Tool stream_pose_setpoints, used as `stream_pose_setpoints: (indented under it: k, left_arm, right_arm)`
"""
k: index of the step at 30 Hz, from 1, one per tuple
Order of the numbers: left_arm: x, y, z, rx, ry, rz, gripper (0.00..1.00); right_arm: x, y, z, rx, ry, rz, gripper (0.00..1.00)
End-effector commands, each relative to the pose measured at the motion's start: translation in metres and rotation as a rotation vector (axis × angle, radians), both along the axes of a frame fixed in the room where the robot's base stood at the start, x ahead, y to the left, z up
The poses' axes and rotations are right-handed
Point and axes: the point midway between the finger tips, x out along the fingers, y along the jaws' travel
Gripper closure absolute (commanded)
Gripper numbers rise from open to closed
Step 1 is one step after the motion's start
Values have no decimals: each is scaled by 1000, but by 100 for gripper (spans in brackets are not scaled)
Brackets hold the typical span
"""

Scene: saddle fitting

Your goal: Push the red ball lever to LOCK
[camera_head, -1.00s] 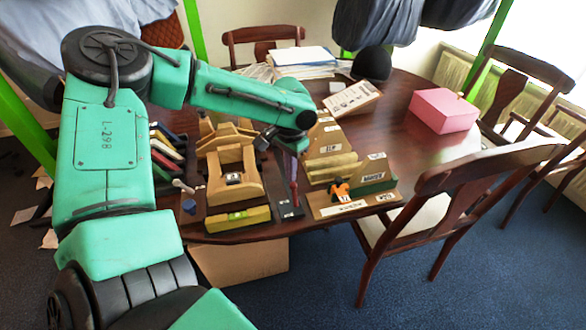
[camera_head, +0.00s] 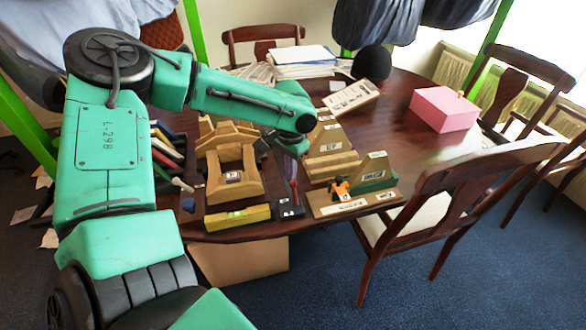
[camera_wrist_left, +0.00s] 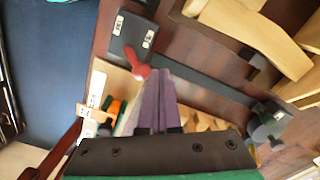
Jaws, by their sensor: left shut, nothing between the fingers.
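The red lever (camera_head: 294,190) stands on a black plate (camera_head: 290,209) with small white labels near the table's front edge. In the left wrist view, the red end of the lever (camera_wrist_left: 141,71) shows just past my fingertips, beside the black plate (camera_wrist_left: 133,38). My left gripper (camera_wrist_left: 151,80) is shut and empty, its purple fingers pointing at the lever. The tips look very close to the red end; I cannot tell whether they touch. In the head view the fingers come down behind the lever. My right gripper is not in view.
A wooden cradle (camera_head: 233,178) and a yellow level (camera_head: 238,218) stand left of the lever. A wooden fixture with an orange part (camera_head: 340,187) stands right. A pink box (camera_head: 443,108) is farther right. Bare table lies between the fixture and the box.

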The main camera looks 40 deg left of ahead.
Motion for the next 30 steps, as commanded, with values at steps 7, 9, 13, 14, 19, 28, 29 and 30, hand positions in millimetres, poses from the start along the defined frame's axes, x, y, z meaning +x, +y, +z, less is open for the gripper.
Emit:
stream_pose_setpoints:
  k: [7, 9, 13, 14, 19, 28, 29, 30]
  left_arm:
    - [-5, -7, 0, -2, 2, 0, 100]
    - [-6, -8, -1, -2, 3, 0, 100]
    - [-8, -12, 0, -2, 3, 2, 100]
    - [-9, -12, 0, -2, 3, 1, 100]
    - [-12, -16, 0, -1, 2, 0, 100]
    - [-17, -24, 0, -1, 1, 1, 100]
    - [-17, -25, 0, -1, 1, 1, 100]
    - [-18, -26, 0, -2, 1, 1, 100]
  right_arm:
    - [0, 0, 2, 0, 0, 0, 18]
    - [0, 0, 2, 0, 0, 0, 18]
    - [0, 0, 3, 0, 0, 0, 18]
    - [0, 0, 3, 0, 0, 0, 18]
    - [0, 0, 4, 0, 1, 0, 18]
    - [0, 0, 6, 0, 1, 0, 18]
    - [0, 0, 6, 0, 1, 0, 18]
    - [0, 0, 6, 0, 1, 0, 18]
